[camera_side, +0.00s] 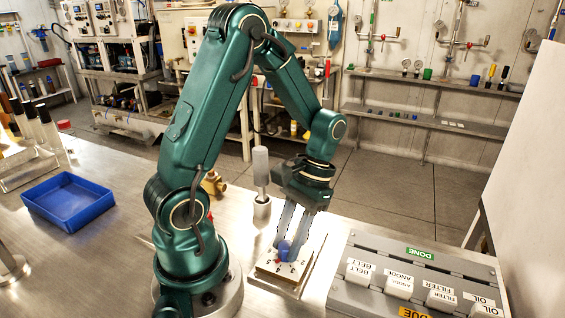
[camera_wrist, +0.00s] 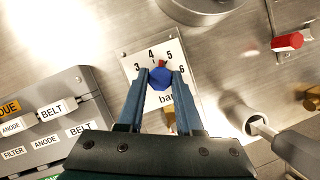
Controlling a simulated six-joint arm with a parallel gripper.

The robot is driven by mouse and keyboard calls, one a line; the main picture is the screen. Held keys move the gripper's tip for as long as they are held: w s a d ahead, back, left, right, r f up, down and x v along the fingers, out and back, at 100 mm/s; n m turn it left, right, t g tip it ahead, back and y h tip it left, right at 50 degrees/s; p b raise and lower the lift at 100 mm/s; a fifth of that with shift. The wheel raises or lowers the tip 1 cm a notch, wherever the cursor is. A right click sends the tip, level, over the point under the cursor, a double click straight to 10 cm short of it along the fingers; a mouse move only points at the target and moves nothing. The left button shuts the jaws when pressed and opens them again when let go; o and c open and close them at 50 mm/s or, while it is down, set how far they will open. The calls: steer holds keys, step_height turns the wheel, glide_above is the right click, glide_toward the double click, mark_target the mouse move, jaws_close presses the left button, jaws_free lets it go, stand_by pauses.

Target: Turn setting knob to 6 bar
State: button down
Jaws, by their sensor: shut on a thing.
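The blue setting knob (camera_wrist: 160,80) sits on a white dial plate (camera_wrist: 134,68) marked 3, 4, 5, 6 and "bar". Its red pointer (camera_wrist: 162,63) points between 4 and 5 in the wrist view. My gripper (camera_wrist: 160,75) has one finger on each side of the knob and is shut on it. In the side view my gripper (camera_side: 286,240) reaches down onto the knob (camera_side: 284,248), and its fingers partly cover it. The dial plate (camera_side: 268,266) lies on the metal bench; its far part is hidden behind the fingers there.
A grey box (camera_side: 345,290) with labelled blocks stands to the right of the dial in the side view. A handle with a pale grip (camera_side: 261,166) stands close behind. A blue tray (camera_side: 68,200) is at the left. Bare bench lies between the tray and my base.

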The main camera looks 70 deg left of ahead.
mark_target(288, 245)
steer(key=m+y, duration=0.1)
steer(key=m, duration=0.2)
steer(key=m+y, duration=0.1)
steer(key=m, duration=0.2)
steer(key=shift+d+m+y, duration=0.2)
steer(key=shift+m+y, duration=0.1)
steer(key=m+y, duration=0.1)
steer(key=m, duration=0.2)
steer(key=m+t+y, duration=0.1)
steer(key=m, duration=0.2)
steer(key=shift+d, duration=0.2)
steer(key=shift+m, duration=0.3)
steer(key=c, duration=0.6)
jaws_free()
steer(key=shift+o, duration=0.2)
steer(key=shift+r, duration=0.1)
steer(key=shift+v, duration=2.5)
